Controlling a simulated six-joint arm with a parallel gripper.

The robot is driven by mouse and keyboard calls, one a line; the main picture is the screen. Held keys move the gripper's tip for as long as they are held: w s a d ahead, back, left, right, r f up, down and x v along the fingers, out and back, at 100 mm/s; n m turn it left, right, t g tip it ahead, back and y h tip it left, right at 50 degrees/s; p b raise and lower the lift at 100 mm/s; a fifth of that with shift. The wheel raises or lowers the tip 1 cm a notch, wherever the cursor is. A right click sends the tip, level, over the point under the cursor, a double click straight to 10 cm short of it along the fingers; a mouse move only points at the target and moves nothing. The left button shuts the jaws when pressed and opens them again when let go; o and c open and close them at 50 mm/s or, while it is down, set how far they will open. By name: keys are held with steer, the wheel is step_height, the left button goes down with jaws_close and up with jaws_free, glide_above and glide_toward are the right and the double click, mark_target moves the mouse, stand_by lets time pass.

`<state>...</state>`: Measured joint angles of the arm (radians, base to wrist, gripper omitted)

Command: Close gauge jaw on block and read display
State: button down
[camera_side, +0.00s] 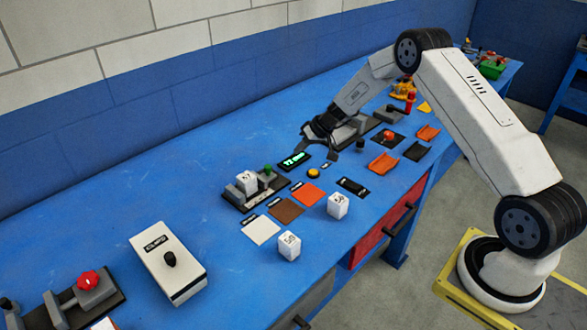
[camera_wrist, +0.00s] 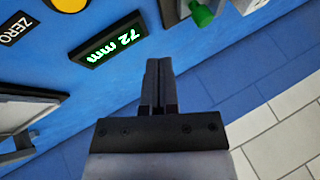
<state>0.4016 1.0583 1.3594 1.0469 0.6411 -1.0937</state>
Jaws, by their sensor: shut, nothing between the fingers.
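The gauge (camera_side: 238,200) is a dark base with grey jaws in the middle of the blue bench. A white numbered block (camera_side: 247,181) sits in it; whether both jaws touch the block is too small to tell. A green knob (camera_side: 267,170) stands on the gauge's right part and shows at the top of the wrist view (camera_wrist: 202,14). The black display (camera_side: 294,160) is lit green and reads "72 mm" in the wrist view (camera_wrist: 110,40). My gripper (camera_wrist: 158,68) is shut and empty, above the bench near the display, apart from the knob.
Two white blocks (camera_side: 338,206) (camera_side: 289,246) stand toward the front edge beside white, brown and orange pads (camera_side: 309,194). A yellow button (camera_side: 314,173) is near the display. A white box with a black knob (camera_side: 168,262) stands left. Orange and black trays (camera_side: 384,162) lie right.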

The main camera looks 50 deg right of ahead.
mark_target(265, 174)
steer(key=x, duration=0.5)
steer(key=shift+f, duration=0.1)
steer(key=shift+w+a+f, duration=0.1)
steer(key=shift+w+a, duration=0.05)
steer(key=shift+a, duration=0.35)
steer(key=shift+w+a, duration=0.2)
steer(key=shift+a, duration=0.3)
steer(key=shift+w+a, duration=0.15)
steer(key=shift+a, duration=0.35)
steer(key=shift+w+a, duration=0.15)
steer(key=shift+a, duration=0.35)
